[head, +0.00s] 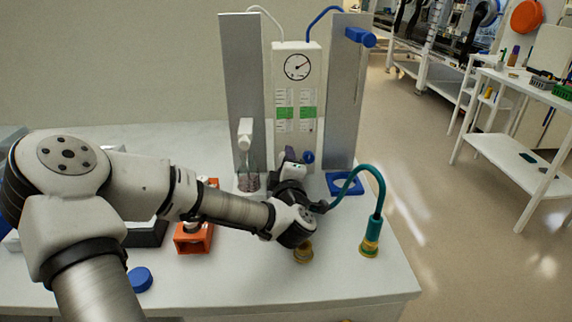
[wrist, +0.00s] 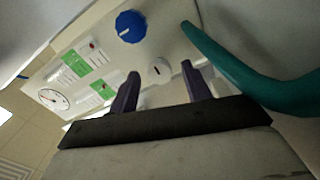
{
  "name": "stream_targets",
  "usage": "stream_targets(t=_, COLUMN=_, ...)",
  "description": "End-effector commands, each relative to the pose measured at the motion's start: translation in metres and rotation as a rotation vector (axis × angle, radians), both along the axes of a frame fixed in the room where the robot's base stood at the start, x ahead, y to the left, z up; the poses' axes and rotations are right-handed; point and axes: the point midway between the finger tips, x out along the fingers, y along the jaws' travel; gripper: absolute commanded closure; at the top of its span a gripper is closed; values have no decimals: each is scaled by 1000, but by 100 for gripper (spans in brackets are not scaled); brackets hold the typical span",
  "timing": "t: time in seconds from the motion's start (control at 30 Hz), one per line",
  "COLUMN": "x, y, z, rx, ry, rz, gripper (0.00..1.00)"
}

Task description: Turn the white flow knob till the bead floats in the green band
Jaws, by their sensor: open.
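The pale flow panel (head: 281,62) stands upright at the back of the bench, with two scaled tubes. Each tube has a green band, one (wrist: 76,65) on the blue knob's side and one (wrist: 105,90) on the white knob's side. A small red mark shows by each band; exact bead heights are too small to tell. The white flow knob (wrist: 158,70) shows in the wrist view between and beyond my open fingers, with no clear contact. In the head view my arm hides it. My gripper (wrist: 160,71) is open and empty, facing the panel's lower part.
A blue knob (wrist: 131,26) sits beside the white one. A teal hose (head: 379,190) arches close to my gripper's right. Grey upright plates (head: 240,80) flank the panel. An orange block (head: 194,238) and a blue cap (head: 140,279) lie on the bench.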

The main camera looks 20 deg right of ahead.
Motion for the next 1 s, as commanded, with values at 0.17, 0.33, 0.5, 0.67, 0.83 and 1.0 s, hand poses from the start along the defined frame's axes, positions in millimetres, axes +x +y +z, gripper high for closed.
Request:
stream_targets(t=0.17, x=-18, y=5, z=-2, rx=0, ry=1, rz=-2, gripper=52)
stream_targets(t=0.33, x=-46, y=13, z=-2, rx=1, ry=0, rz=-3, gripper=52)
stream_targets(t=0.5, x=-66, y=19, z=-1, rx=-1, ry=1, rz=-1, gripper=52)
stream_targets(t=0.67, x=-72, y=21, z=0, rx=0, ry=0, rz=0, gripper=52)
stream_targets(t=0.83, x=-72, y=21, z=0, rx=0, ry=0, rz=0, gripper=52)
stream_targets(t=1.0, x=-72, y=21, z=0, rx=0, ry=0, rz=0, gripper=52)
